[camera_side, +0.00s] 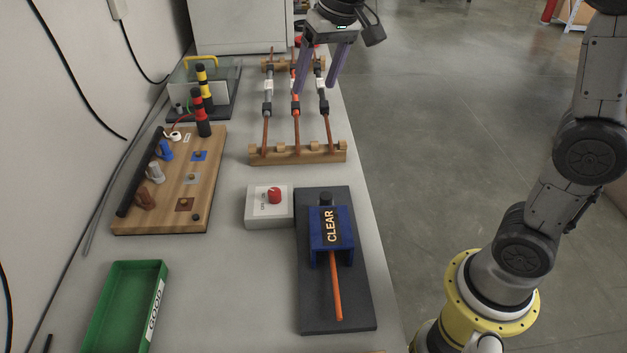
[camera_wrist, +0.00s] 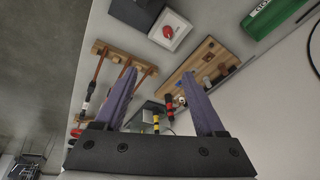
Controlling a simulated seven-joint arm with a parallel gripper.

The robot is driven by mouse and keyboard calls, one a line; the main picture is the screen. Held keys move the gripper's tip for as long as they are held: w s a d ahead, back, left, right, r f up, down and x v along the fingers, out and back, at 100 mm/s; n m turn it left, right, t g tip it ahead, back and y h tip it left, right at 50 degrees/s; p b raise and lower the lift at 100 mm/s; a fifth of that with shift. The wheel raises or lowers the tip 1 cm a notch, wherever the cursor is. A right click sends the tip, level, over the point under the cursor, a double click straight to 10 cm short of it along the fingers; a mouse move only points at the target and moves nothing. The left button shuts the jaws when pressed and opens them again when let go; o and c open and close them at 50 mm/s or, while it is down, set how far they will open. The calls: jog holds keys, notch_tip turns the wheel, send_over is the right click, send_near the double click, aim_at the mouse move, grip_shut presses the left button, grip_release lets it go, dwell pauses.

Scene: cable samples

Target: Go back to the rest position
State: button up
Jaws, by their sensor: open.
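My gripper (camera_side: 325,68) is open, with its two purple fingers apart, above the far part of the bench. It also shows in the wrist view (camera_wrist: 160,90), with nothing between the fingertips. In the side view it is over the back end of a wooden rack (camera_side: 298,154) that carries several cable samples, such as a red one (camera_side: 296,104) and a dark one (camera_side: 323,104). One finger overlaps the rack's back end in the picture; I cannot tell the height between them.
A blue "CLEAR" fixture (camera_side: 331,232) on a dark plate holds an orange rod. Beside it are a red-knob switch box (camera_side: 262,213), a wooden terminal board (camera_side: 200,180), a green "GOOD" tray (camera_side: 108,308) and a clear-walled box with probes (camera_side: 225,100). Open floor lies right of the bench.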

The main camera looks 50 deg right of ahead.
jog(key=s+d+r+t, duration=0.1)
jog(key=s+r, duration=0.2)
jog(key=s, duration=0.5)
jog(key=s+f+n, duration=0.1)
jog(key=s+f, duration=0.3)
jog(key=s, duration=0.4)
jog(key=s+d+f+n+t, duration=0.1)
jog(key=s+f+n, duration=0.1)
jog(key=s+f, duration=0.3)
jog(key=s, duration=0.3)
jog(key=shift+s+f+n, duration=0.25)
jog(key=shift+f+n, duration=0.05)
